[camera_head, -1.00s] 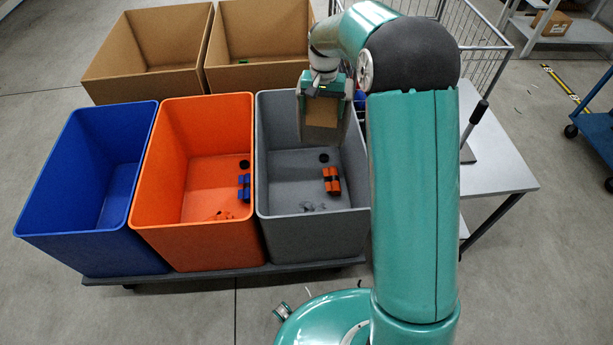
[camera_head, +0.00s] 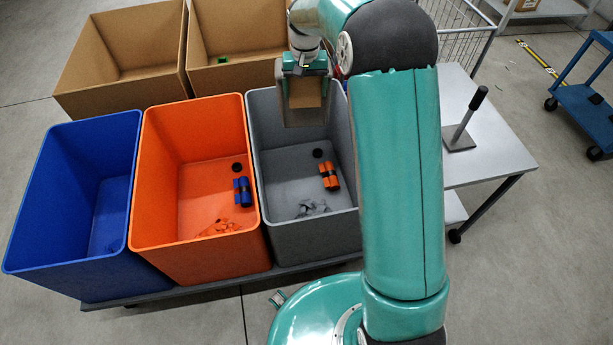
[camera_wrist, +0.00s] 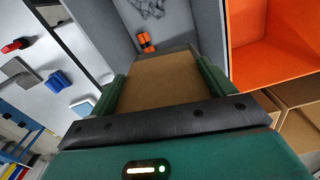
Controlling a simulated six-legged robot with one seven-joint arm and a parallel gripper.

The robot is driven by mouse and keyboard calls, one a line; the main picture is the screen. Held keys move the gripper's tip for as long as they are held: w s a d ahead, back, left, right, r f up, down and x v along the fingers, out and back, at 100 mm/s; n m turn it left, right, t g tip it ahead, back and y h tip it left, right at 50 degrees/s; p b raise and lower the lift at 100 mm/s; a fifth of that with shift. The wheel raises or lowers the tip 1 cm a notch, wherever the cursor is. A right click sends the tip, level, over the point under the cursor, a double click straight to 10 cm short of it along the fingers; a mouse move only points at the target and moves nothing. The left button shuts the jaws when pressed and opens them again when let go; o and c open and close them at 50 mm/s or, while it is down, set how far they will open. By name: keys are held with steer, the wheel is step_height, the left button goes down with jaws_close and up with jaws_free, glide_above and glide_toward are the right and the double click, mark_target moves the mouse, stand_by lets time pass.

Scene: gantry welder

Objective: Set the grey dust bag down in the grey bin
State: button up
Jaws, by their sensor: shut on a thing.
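The grey dust bag (camera_head: 306,94) has a flat brown panel on the side facing me. My gripper (camera_head: 303,68) is shut on it and holds it over the back part of the grey bin (camera_head: 315,238). In the wrist view the brown panel (camera_wrist: 158,88) lies between the two green fingers, with a dark grey edge beyond. The bag hides part of the bin's back wall. Whether its lower end is below the rim is hard to tell. On the bin floor lie orange cylinders with black bands (camera_head: 329,176), a black round spot and grey scraps (camera_head: 313,208).
The orange bin (camera_head: 200,252), holding blue cylinders and scraps, stands directly left of the grey one, with the blue bin (camera_head: 85,270) beyond. Two cardboard boxes (camera_head: 120,50) stand behind. A white table (camera_head: 490,150) with an upright black-handled tool is at right.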

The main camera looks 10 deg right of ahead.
steer(key=w+r+n, duration=0.1)
steer(key=r+n, duration=0.1)
steer(key=w+r+n, duration=0.3)
steer(key=r+n, duration=0.1)
steer(key=n, duration=0.1)
steer(key=shift+w+a+r, duration=0.1)
steer(key=shift+w+r, duration=0.25)
steer(key=shift+r, duration=0.05)
steer(key=shift+r+n, duration=0.2)
steer(key=shift+n, duration=0.2)
step_height(320, 180, down, 10)
steer(key=shift+w+r, duration=0.1)
steer(key=shift+f, duration=0.2)
